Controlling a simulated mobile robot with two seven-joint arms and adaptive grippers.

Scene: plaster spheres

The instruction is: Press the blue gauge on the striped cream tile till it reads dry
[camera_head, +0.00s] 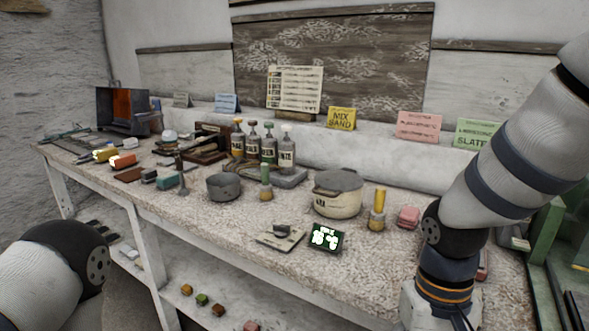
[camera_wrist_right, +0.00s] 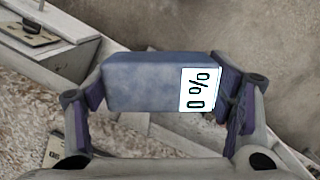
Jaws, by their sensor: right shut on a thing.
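In the right wrist view my right gripper (camera_wrist_right: 160,92) is shut on the blue gauge (camera_wrist_right: 140,82), a blue block with a white display reading "0 %". The gauge is between both fingers, and bare floor and pale beams show behind it. In the head view my right gripper (camera_head: 440,318) is at the bottom right edge, mostly cut off, and the gauge cannot be seen there. A cream tile (camera_head: 264,238) with a dark piece on it lies near the bench's front edge; I cannot make out stripes. My left gripper is out of view.
A dark device with a lit display (camera_head: 326,238) lies right of the tile. A lidded pot (camera_head: 338,195), a yellow-handled tool (camera_head: 378,210) and a pink block (camera_head: 409,217) stand behind. Bare bench (camera_head: 365,265) lies right of the display.

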